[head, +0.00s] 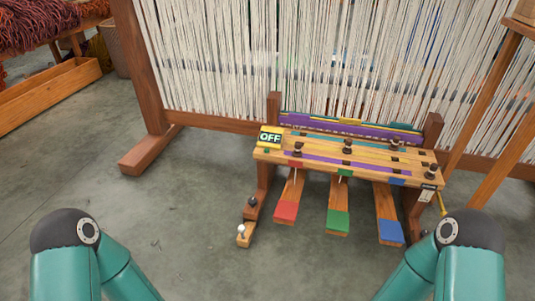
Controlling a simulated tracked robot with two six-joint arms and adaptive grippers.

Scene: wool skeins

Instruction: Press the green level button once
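A wooden loom bench (300,160) stands in front of the white warp threads. Three wooden pedals stick out below it, with a red end (286,212), a green end (337,221) and a blue end (391,232). The green-ended pedal is the middle one. A small green patch (345,173) also shows on the bench's front edge above it. A sign reading OFF (270,138) is at the bench's left end. Only links of my two arms show at the lower left and lower right; neither gripper is in view, and nothing visible touches the pedals.
The large wooden loom frame (140,70) and its threads fill the back. A low wooden trough (45,100) and red wool (40,25) are at the upper left. A slanted wooden post (485,100) stands at the right. The grey floor (200,240) in front is mostly clear.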

